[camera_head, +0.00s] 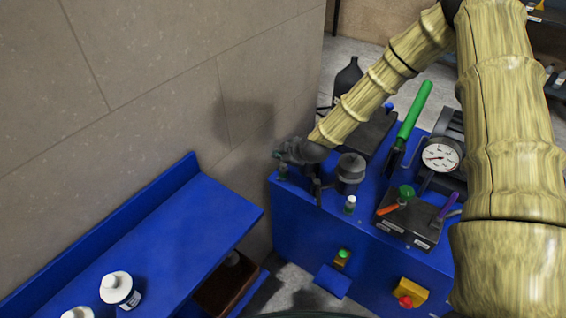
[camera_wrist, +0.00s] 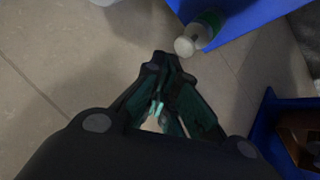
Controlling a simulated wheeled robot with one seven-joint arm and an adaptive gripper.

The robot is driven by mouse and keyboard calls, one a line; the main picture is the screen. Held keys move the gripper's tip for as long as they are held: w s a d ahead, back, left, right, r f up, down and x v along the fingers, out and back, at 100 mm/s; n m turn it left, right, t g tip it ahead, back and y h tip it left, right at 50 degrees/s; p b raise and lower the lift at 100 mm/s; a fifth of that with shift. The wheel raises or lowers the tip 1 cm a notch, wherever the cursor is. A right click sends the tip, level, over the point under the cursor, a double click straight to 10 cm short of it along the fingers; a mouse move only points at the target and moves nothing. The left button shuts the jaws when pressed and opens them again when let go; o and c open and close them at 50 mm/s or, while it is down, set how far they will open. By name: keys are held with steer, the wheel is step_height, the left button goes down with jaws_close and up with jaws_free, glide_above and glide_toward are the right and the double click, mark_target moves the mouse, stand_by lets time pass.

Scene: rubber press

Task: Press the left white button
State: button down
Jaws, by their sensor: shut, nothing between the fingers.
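The blue press (camera_head: 345,245) stands against the wall in the head view. A white button with a green base (camera_head: 350,204) stands upright at its front edge. At the press's left corner, a small green part (camera_head: 283,173) shows below my gripper (camera_head: 281,155); its top is largely hidden, so I cannot tell clearly that it is the left white button. In the wrist view, a white button (camera_wrist: 185,46) with a green base is just beyond and right of my gripper's fingertips (camera_wrist: 168,61). It appears apart from them. My gripper is shut and empty.
A green-handled lever (camera_head: 414,110), a pressure gauge (camera_head: 440,157) and a grey cylinder (camera_head: 351,168) crowd the press top. A red button on a yellow box (camera_head: 406,300) is on its front. A blue shelf (camera_head: 180,230) with white bottles is at left, along the wall.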

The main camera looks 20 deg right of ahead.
mark_target(281, 165)
steer(key=shift+r, duration=0.15)
steer(key=shift+r+p, duration=1.5)
steer(key=shift+r, duration=0.95)
steer(key=s+a+f+m+g+h, duration=0.1)
steer(key=s+f+m+g, duration=0.15)
steer(key=s+f, duration=0.65)
steer(key=s+a+f+m+g, duration=0.25)
steer(key=s+f, duration=0.35)
steer(key=s, duration=0.6)
steer(key=s+d+f+m+g, duration=0.1)
steer(key=s+f+m, duration=0.1)
steer(key=s, duration=0.7)
steer(key=s+d+f+m+g+h, duration=0.1)
steer(key=s+m, duration=0.2)
steer(key=s, duration=0.6)
steer(key=s+d+f+m+g+h, duration=0.1)
steer(key=s+d+f+m, duration=0.1)
steer(key=s, duration=0.7)
steer(key=shift+f+m+g, duration=0.3)
steer(key=shift+m, duration=0.4)
steer(key=shift+d, duration=0.1)
